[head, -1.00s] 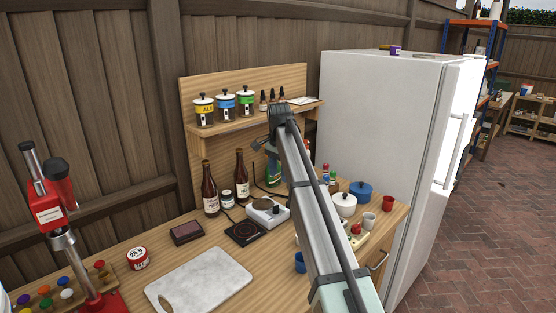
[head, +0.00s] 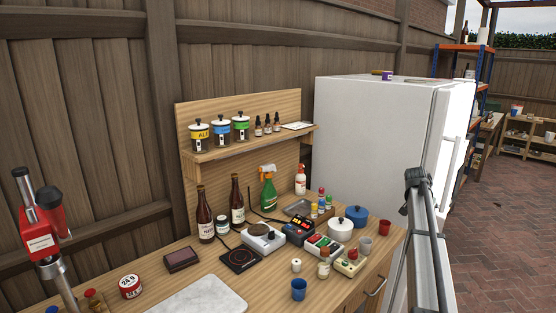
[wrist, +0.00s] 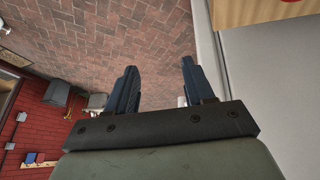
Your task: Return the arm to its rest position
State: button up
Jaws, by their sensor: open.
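My arm rises at the right of the head view, in front of the white fridge, clear of the wooden bench (head: 265,290). My gripper shows in the wrist view (wrist: 158,90) with its two dark fingers apart and nothing between them. In the head view the fingers cannot be made out; only the arm and its dark upper joint show.
The white fridge (head: 365,130) stands close behind my arm. The bench holds brown bottles (head: 237,205), a green spray bottle (head: 268,188), a white pot (head: 340,230), a blue cup (head: 299,289) and a marble board (head: 205,297). Brick paving (head: 500,240) at the right is open.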

jog(key=s+d+f, duration=0.4)
jog(key=d, duration=0.3)
jog(key=s+f+n, duration=0.1)
jog(key=s+f, duration=0.2)
jog(key=f, duration=0.5)
jog(key=s+a+f+n+g+y, duration=0.1)
jog(key=s+a+f+n, duration=0.1)
jog(key=s+a+f, duration=0.55)
jog(key=s+a+f+n+g+y, duration=0.1)
jog(key=s+a+f, duration=0.3)
jog(key=a+f, duration=0.6)
jog(key=s+a+f+n+g+y, duration=0.15)
jog(key=s+a+f, duration=0.45)
jog(key=f, duration=0.6)
jog(key=s+a+f+n+g, duration=0.1)
jog(key=s+a+f, duration=0.45)
jog(key=s, duration=0.35)
jog(key=s+a+f+n+g, duration=0.1)
jog(key=s+a+f+n, duration=0.1)
jog(key=s+a+f, duration=0.4)
jog(key=s+a+n+g, duration=0.1)
jog(key=s+a, duration=0.3)
jog(key=s, duration=0.8)
jog(key=s+a+f+n+g+y, duration=0.1)
jog(key=s+a, duration=0.4)
jog(key=s, duration=0.7)
jog(key=shift+g, duration=0.65)
jog(key=shift+y, duration=0.25)
jog(key=shift+c, duration=0.5)
